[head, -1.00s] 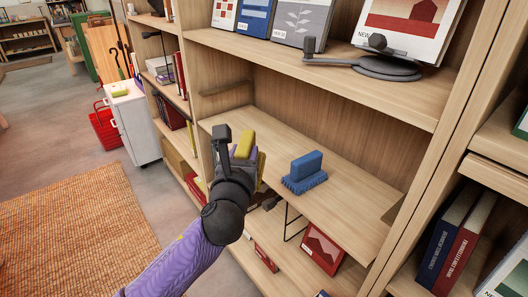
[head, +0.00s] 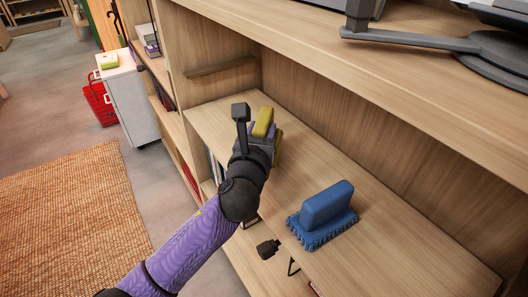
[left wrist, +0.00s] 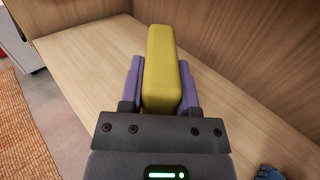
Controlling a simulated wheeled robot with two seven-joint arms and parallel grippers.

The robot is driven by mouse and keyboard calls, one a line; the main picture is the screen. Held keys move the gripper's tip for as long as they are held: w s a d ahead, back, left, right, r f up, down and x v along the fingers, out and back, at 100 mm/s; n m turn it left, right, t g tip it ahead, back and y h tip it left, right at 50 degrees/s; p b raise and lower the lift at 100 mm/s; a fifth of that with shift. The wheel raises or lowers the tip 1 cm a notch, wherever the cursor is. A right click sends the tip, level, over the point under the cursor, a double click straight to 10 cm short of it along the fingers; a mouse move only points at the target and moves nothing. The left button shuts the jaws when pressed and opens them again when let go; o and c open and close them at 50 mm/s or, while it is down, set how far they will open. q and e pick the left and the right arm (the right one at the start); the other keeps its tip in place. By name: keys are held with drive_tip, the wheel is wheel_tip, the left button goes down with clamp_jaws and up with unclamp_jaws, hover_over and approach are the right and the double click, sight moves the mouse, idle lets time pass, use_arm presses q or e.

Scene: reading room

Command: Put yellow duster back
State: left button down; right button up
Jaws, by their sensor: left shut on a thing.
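The yellow duster (head: 263,122) is held in my left gripper (head: 260,144), over the left part of the middle shelf board (head: 213,117). In the left wrist view the duster's yellow block (left wrist: 162,65) stands between the two purple fingers of the left gripper (left wrist: 160,85), which are shut on it. The gripper hides the duster's lower part. I cannot tell whether the duster touches the board. A blue duster (head: 325,215) with a fringed base sits on the same board, to the right. My right gripper is not in view.
The board is clear around the blue duster and toward the back panel. An upper shelf (head: 300,60) with a dark stand (head: 500,50) is above. A white cabinet (head: 128,100), a red basket (head: 98,103) and an orange rug (head: 75,215) are at left.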

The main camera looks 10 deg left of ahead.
use_arm(q)
wheel_tip(320, 180, down, 4)
drive_tip(key=shift+r+b, duration=0.1)
drive_tip(key=shift+b, duration=0.9)
drive_tip(key=shift+r, duration=0.25)
drive_tip(key=shift+c, duration=1.6)
unclamp_jaws()
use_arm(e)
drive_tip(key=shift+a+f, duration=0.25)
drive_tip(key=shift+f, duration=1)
use_arm(q)
drive_tip(key=shift+s+r+p, duration=0.15)
drive_tip(key=shift+s+p, duration=0.1)
drive_tip(key=shift+p, duration=0.25)
drive_tip(key=s+p, duration=0.4)
drive_tip(key=s, duration=0.7)
drive_tip(key=shift+s, duration=0.25)
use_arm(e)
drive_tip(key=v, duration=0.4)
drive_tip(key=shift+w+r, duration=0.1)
